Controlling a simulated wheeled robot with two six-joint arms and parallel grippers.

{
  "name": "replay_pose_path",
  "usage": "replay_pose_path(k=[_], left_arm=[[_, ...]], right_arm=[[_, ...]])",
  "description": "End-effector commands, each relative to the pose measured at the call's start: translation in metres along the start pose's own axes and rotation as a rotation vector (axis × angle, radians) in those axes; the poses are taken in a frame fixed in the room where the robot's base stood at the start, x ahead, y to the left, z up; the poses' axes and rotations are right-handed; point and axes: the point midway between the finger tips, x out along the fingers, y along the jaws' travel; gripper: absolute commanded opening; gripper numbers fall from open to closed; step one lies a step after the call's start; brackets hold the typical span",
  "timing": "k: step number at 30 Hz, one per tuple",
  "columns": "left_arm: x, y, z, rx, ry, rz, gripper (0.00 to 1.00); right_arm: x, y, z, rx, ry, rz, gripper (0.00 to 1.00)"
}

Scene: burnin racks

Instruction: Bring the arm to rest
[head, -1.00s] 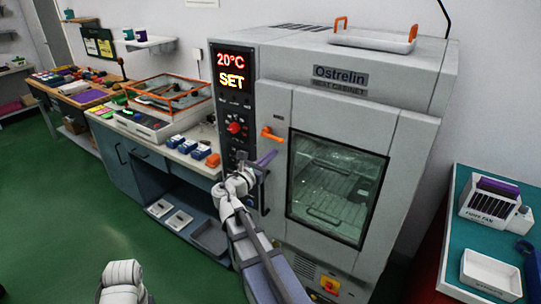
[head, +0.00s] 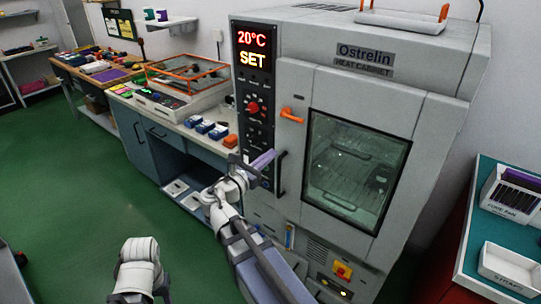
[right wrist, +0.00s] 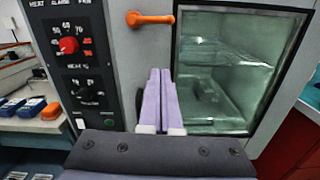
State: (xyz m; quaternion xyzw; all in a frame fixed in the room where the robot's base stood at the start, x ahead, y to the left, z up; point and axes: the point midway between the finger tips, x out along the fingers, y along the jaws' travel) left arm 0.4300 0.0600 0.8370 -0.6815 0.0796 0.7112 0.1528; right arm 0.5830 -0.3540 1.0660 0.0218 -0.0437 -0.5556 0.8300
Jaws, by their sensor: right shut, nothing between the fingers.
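My right gripper (head: 262,160) is shut and empty, its purple fingers together in front of the grey heat cabinet (head: 400,88), close to the black door handle (head: 281,172). In the right wrist view the shut fingers (right wrist: 158,95) point at the cabinet front between the knob panel and the door window. I cannot tell whether they touch the cabinet. A white link of my left arm (head: 139,268) shows at the bottom left; its gripper is out of view.
The cabinet door with its window (head: 350,170) looks shut; an orange latch (head: 292,115) sits beside it. The display (head: 252,48) reads 20°C SET. A bench (head: 185,125) with small boxes stands left. A teal table (head: 475,240) with white trays stands right. Green floor (head: 70,200) is clear at left.

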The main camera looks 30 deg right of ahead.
Motion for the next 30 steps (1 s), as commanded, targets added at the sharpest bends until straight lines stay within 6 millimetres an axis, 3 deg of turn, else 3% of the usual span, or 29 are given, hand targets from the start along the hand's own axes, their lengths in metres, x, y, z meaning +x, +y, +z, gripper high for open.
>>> replay_pose_path(k=[11, 14, 16, 20, 24, 30], left_arm=[[-0.001, 0.000, 0.000, 0.000, 0.000, 0.000, 0.50], [-0.005, -0.001, 0.000, 0.000, 0.000, 0.000, 0.50], [-0.009, -0.001, 0.001, 0.000, 0.000, 0.000, 0.50], [-0.019, -0.002, 0.001, 0.000, 0.000, 0.000, 0.50], [-0.028, -0.003, 0.002, 0.000, 0.000, 0.000, 0.50], [-0.039, -0.004, 0.002, 0.000, 0.000, 0.000, 0.50]], right_arm=[[-0.001, 0.000, -0.002, 0.019, 0.014, -0.002, 0.00], [-0.011, -0.003, -0.015, 0.127, 0.093, -0.019, 0.00], [-0.025, -0.005, -0.034, 0.269, 0.200, -0.053, 0.00], [-0.073, -0.011, -0.082, 0.592, 0.459, -0.197, 0.00], [-0.144, -0.018, -0.128, 0.883, 0.720, -0.452, 0.00], [-0.253, -0.031, -0.161, 1.107, 0.957, -0.893, 0.00]])
